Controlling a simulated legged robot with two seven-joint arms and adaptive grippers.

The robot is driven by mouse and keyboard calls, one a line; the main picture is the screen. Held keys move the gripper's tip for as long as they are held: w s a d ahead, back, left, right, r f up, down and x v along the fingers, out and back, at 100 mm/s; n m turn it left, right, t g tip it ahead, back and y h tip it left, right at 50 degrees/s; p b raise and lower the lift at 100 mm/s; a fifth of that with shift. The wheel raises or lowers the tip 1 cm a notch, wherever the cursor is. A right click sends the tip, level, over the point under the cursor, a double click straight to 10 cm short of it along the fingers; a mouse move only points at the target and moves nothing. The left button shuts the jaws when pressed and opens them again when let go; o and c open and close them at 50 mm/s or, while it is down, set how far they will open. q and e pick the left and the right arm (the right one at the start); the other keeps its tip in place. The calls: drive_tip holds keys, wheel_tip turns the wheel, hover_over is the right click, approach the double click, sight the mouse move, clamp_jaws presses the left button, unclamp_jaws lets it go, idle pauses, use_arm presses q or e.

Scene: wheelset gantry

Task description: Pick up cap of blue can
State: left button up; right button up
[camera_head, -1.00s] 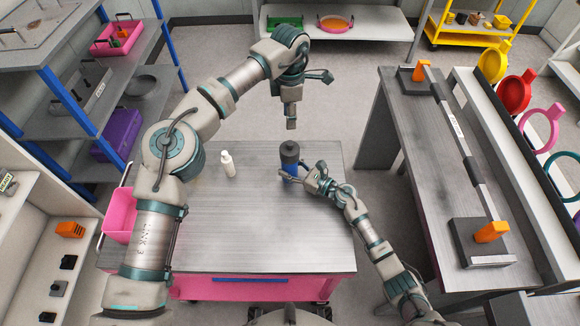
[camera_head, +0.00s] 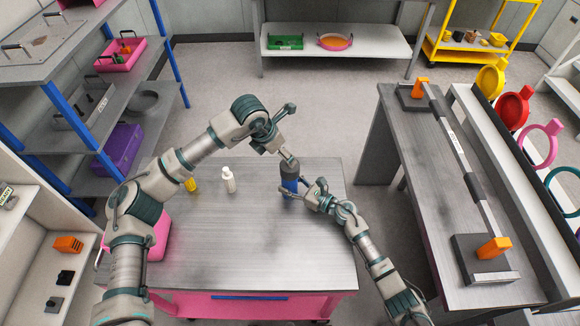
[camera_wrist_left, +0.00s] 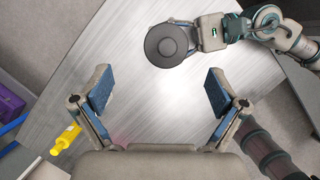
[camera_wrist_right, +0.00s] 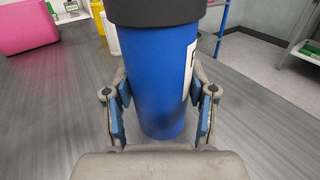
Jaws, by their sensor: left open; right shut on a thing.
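The blue can (camera_head: 289,187) stands upright on the cart's grey top, and its dark cap (camera_head: 287,167) is on it. In the right wrist view the blue can (camera_wrist_right: 156,80) fills the space between the fingers, with the cap's lower edge (camera_wrist_right: 155,10) above. My right gripper (camera_head: 309,193) is shut on the can's body from the right. My left gripper (camera_wrist_left: 158,90) is open and empty. In the left wrist view the cap (camera_wrist_left: 167,45) shows from above as a dark round disc, beyond and apart from the fingertips.
A white bottle (camera_head: 229,181) and a yellow bottle (camera_head: 191,184) stand on the cart top (camera_head: 255,245) left of the can. A pink bin (camera_head: 158,238) is at the cart's left side. A grey bench (camera_head: 440,190) stands to the right. The cart's front area is clear.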

sight(286, 166)
use_arm(q)
drive_tip(key=x, duration=0.4)
drive_tip(key=shift+d+f, duration=0.1)
drive_tip(key=shift+d, duration=0.1)
drive_tip(key=x, duration=0.5)
drive_tip(key=shift+s+d+f, duration=0.1)
drive_tip(key=shift+s+f, duration=0.05)
drive_tip(key=shift+s, duration=0.25)
drive_tip(key=c, duration=1.1)
